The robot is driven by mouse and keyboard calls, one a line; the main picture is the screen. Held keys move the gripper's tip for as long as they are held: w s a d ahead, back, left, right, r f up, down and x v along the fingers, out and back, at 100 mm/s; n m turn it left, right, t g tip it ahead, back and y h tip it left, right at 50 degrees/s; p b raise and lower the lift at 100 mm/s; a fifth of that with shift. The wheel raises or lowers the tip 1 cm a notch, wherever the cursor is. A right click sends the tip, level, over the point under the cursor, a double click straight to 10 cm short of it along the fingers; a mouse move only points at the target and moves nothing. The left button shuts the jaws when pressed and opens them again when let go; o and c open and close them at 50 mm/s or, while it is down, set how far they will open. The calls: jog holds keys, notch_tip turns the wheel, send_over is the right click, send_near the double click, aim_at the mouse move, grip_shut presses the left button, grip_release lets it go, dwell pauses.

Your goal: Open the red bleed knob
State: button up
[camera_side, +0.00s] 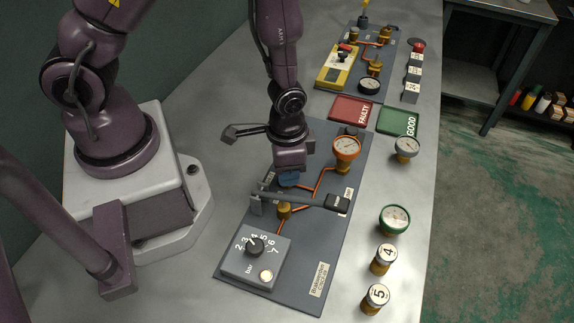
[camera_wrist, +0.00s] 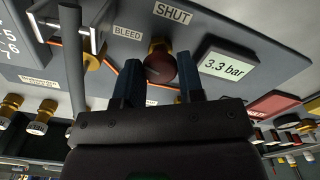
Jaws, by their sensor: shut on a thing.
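The red bleed knob (camera_wrist: 160,67) shows in the wrist view as a dark red round knob on a brass fitting. Its panel carries a BLEED label (camera_wrist: 128,32) and a SHUT label (camera_wrist: 172,13). My gripper (camera_wrist: 159,80) has its two blue fingers on either side of the knob and is shut on it. A small display (camera_wrist: 226,66) beside the knob reads 3.3 bar. In the side view my gripper (camera_side: 289,180) reaches down to the dark circuit board (camera_side: 300,285), and the knob is hidden there.
A grey regulator box (camera_side: 248,275) with a black dial stands at the board's near end. A grey bar (camera_side: 305,200) crosses just in front of my gripper. An orange-rimmed gauge (camera_side: 346,148) stands to the right. Red FAULTY (camera_side: 351,111) and green GOOD (camera_side: 397,121) trays lie behind.

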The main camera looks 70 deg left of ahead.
jog(key=shift+n, duration=1.6)
jog(key=o, duration=0.9)
jog(key=shift+r, duration=0.1)
notch_tip(320, 180, up, 13)
jog(key=shift+f, duration=0.1)
